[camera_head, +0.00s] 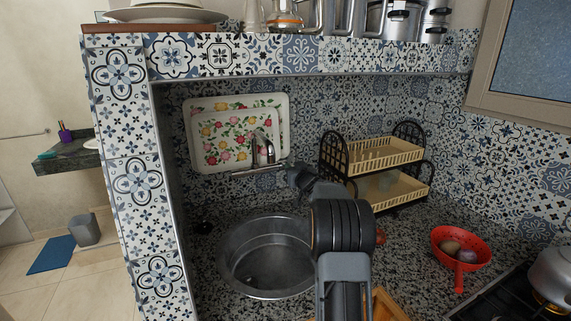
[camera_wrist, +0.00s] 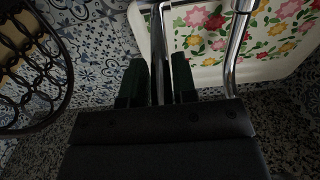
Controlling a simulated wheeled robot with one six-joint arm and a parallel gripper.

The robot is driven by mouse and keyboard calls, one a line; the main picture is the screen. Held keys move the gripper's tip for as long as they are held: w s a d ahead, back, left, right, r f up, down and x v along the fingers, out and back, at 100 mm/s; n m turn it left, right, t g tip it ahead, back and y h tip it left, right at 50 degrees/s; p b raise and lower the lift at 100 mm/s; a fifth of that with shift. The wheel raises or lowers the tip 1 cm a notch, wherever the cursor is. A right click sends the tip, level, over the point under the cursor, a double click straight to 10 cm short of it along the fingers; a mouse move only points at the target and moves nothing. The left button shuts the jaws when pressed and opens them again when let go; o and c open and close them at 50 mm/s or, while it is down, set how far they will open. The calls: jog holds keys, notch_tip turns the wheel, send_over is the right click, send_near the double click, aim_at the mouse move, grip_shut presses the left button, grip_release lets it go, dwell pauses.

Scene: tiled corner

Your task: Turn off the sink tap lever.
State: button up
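The chrome sink tap (camera_head: 262,152) stands at the wall behind the round metal sink (camera_head: 267,258). Its curved spout (camera_wrist: 236,50) shows right of centre in the wrist view. A thin upright chrome piece, which looks like the tap lever (camera_wrist: 158,55), shows between my fingers. My gripper (camera_wrist: 159,65) has two dark green fingers, parted, with the lever in the gap; I cannot tell whether either finger touches it. In the head view my gripper (camera_head: 294,172) is at the right end of the tap, and my arm hides the finger details.
A floral tray (camera_head: 215,160) leans on the wall behind the tap. A black-framed dish rack (camera_head: 400,152) stands close on the right. A red colander (camera_head: 470,236) and a pot (camera_head: 553,272) on the stove are farther right. A tiled partition (camera_head: 140,180) bounds the left.

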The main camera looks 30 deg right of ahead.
jog(key=o, duration=0.4)
jog(key=shift+r, duration=0.15)
jog(key=shift+s+a+b, duration=0.2)
jog(key=shift+s+b, duration=0.1)
jog(key=shift+s, duration=1)
jog(key=shift+s+a+b, duration=0.15)
jog(key=shift+s+b, duration=0.15)
jog(key=shift+s, duration=1.05)
jog(key=shift+s+a+b, duration=0.2)
jog(key=shift+s+b, duration=0.1)
jog(key=shift+s, duration=1)
